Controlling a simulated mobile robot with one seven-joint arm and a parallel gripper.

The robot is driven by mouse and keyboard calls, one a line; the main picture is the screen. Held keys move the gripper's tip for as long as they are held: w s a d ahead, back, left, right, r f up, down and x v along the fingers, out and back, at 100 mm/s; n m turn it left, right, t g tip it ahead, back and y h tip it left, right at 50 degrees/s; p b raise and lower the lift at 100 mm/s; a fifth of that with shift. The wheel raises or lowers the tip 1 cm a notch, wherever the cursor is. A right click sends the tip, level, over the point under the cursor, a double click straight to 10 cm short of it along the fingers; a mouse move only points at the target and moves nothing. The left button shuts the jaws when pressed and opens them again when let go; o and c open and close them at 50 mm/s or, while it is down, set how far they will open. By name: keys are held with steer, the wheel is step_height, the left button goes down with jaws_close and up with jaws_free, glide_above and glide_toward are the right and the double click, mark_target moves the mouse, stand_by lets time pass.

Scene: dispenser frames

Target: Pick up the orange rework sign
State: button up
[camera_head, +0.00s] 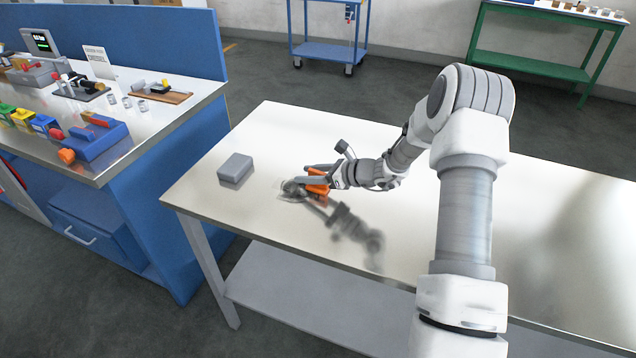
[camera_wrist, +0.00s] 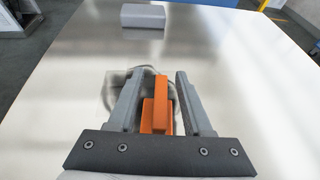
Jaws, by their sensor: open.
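The orange rework sign (camera_wrist: 160,98) stands between the two open fingers of my gripper (camera_wrist: 157,85) in the wrist view. It has an upright orange part and a lower orange block (camera_wrist: 154,116), and lies nearer the right finger. I cannot tell whether a finger touches it. In the head view the orange sign (camera_head: 318,180) is partly hidden by my gripper (camera_head: 308,182), which is low over the white table. A clear, round, glassy thing (camera_wrist: 118,88) lies around and behind the sign; its form is unclear.
A grey box (camera_head: 236,168) lies on the white table (camera_head: 262,128) to the left of my gripper, and beyond it in the wrist view (camera_wrist: 143,16). A blue workbench (camera_head: 165,190) with several items stands at the left. The table is bare elsewhere.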

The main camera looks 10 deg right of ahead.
jaws_close()
stand_by(0.5)
